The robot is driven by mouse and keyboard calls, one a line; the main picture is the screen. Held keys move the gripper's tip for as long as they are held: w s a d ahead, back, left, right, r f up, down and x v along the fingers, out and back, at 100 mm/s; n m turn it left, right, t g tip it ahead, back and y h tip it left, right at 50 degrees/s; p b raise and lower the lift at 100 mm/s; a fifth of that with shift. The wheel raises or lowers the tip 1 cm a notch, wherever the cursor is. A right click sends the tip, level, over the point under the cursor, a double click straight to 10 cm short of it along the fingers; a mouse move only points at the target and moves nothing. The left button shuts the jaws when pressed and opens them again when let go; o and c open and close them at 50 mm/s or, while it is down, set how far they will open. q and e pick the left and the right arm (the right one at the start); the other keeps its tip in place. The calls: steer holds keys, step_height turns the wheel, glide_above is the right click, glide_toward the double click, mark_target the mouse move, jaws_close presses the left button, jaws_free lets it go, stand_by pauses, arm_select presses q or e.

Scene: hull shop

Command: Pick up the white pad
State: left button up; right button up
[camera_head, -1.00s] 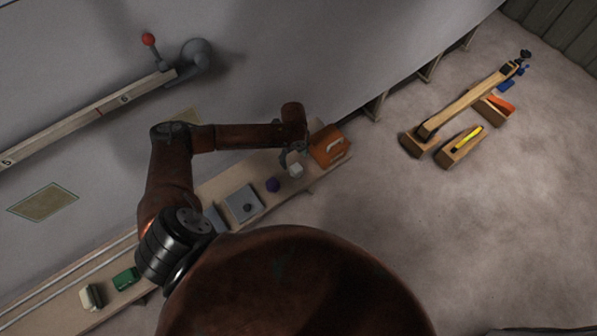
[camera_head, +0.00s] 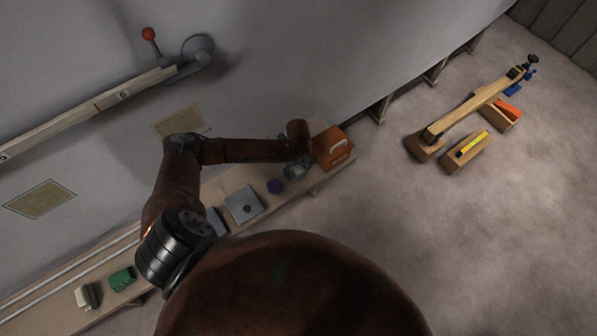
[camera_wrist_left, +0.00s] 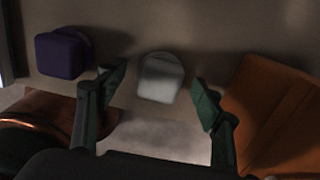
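The white pad (camera_wrist_left: 161,77) lies on the wooden shelf (camera_wrist_left: 215,25), in the middle of the left wrist view. My left gripper (camera_wrist_left: 160,88) is open, with one finger to either side of the pad and gaps between pad and fingers. In the head view my left gripper (camera_head: 294,172) is over the shelf, between a purple block and an orange box, and it hides the pad. My right gripper is in neither view.
The purple block (camera_wrist_left: 62,54) and the orange box (camera_wrist_left: 272,110) flank the pad; the box also shows in the head view (camera_head: 333,147). A grey plate (camera_head: 243,204) lies farther left. Floor at right has open room.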

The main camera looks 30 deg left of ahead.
arm_select(q)
steer(key=c, duration=1.2)
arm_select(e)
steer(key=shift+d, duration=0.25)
arm_select(q)
steer(key=shift+r, duration=0.1)
